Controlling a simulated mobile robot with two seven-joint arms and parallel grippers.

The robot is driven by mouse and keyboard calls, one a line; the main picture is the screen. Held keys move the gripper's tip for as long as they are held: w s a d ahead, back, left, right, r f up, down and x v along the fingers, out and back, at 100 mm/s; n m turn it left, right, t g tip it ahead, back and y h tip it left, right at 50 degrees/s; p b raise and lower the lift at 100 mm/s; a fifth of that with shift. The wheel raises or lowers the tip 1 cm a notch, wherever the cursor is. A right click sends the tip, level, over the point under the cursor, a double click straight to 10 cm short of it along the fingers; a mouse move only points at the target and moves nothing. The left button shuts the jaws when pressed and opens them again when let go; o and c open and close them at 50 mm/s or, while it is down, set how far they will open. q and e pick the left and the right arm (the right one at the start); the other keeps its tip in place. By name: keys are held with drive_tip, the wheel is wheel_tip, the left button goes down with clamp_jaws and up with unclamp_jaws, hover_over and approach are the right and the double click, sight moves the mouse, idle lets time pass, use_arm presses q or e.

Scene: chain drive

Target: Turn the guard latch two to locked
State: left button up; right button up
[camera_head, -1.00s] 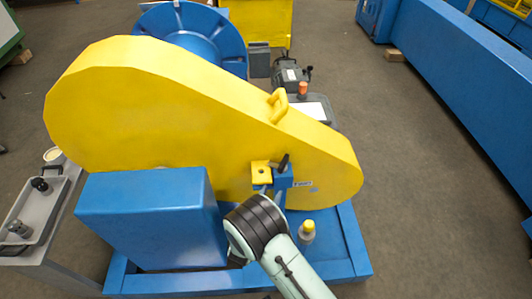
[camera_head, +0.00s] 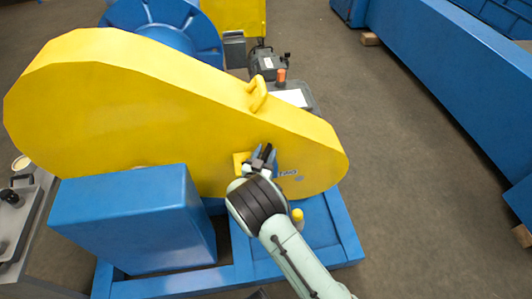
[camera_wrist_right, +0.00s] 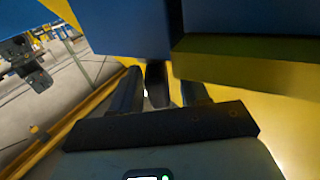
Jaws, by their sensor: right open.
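The yellow chain guard (camera_head: 180,105) fills the middle of the head view. Guard latch two is on its front lower face, by a small label (camera_head: 288,173). Its blue block (camera_head: 275,167) is partly hidden by my right gripper (camera_head: 264,154). In the right wrist view, the latch's dark handle (camera_wrist_right: 157,85) stands between the two fingers of my right gripper (camera_wrist_right: 160,92). The fingers are open, with a narrow gap visible on each side of the handle. A yellow bracket (camera_head: 240,160) sits left of the latch. My left gripper is not in view.
A blue box (camera_head: 130,220) stands close left of my right arm, on a blue base frame (camera_head: 345,235). A yellow-capped bottle (camera_head: 297,215) is just right of my wrist. A grey tray table (camera_head: 25,220) is at far left.

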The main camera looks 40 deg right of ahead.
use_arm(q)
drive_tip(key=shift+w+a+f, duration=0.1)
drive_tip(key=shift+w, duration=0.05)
use_arm(e)
drive_tip(key=shift+w+d, duration=0.25)
drive_tip(key=shift+d, duration=0.15)
drive_tip(key=shift+c, duration=0.3)
clamp_jaws()
